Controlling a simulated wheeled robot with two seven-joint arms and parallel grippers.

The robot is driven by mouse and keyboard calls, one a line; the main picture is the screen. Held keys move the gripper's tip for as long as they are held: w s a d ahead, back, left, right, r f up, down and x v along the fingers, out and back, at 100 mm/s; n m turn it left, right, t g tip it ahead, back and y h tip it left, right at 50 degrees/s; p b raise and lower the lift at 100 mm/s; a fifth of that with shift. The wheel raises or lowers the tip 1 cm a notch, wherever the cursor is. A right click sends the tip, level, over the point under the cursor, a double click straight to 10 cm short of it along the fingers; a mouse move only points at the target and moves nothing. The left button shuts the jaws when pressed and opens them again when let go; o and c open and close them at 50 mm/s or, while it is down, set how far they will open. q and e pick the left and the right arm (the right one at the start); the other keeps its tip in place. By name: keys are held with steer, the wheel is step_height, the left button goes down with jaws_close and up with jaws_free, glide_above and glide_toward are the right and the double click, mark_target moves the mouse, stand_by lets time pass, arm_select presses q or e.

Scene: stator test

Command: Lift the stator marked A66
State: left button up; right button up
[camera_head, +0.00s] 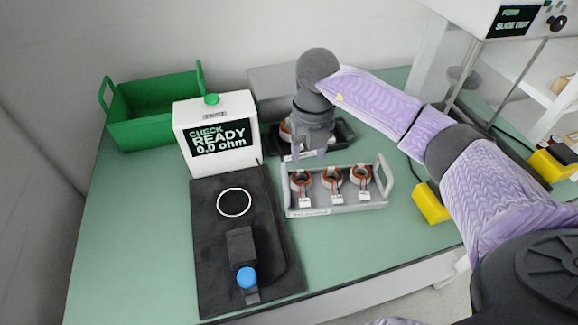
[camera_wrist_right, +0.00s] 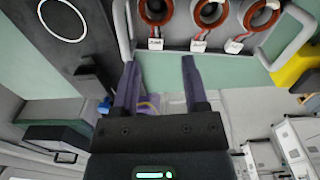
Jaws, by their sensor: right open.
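A grey tray (camera_head: 350,204) with a handle at each end holds three copper-wound stators in a row: a left one (camera_head: 302,181), a middle one (camera_head: 332,178) and a right one (camera_head: 362,175). Each has a small white tag, too small to read, so I cannot tell which is A66. Another stator (camera_head: 286,130) shows partly behind my right gripper, at the dark tray. My right gripper (camera_head: 310,153) points down, open and empty, above the back left part of the grey tray. In the right wrist view its fingers (camera_wrist_right: 160,75) are apart with nothing between them. My left gripper is out of view.
A white tester (camera_head: 216,137) reading "READY 0.0 ohm" stands left of the tray, behind a black pad (camera_head: 216,255) with a white ring and a blue knob. A green bin (camera_head: 152,112) is at back left. A yellow block (camera_head: 431,203) is at right. The front table is clear.

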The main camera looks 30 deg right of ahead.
mark_target(305, 185)
steer(key=f+b, duration=0.1)
steer(key=f, duration=0.2)
steer(key=f+b, duration=0.1)
steer(key=f, duration=0.2)
steer(key=s+f+b, duration=0.1)
steer(key=f, duration=0.2)
steer(key=shift+a+f, duration=0.2)
steer(key=shift+a, duration=0.1)
steer(key=shift+w+f, duration=0.1)
steer(key=shift+f, duration=0.1)
steer(key=shift+r, duration=0.1)
jaws_close()
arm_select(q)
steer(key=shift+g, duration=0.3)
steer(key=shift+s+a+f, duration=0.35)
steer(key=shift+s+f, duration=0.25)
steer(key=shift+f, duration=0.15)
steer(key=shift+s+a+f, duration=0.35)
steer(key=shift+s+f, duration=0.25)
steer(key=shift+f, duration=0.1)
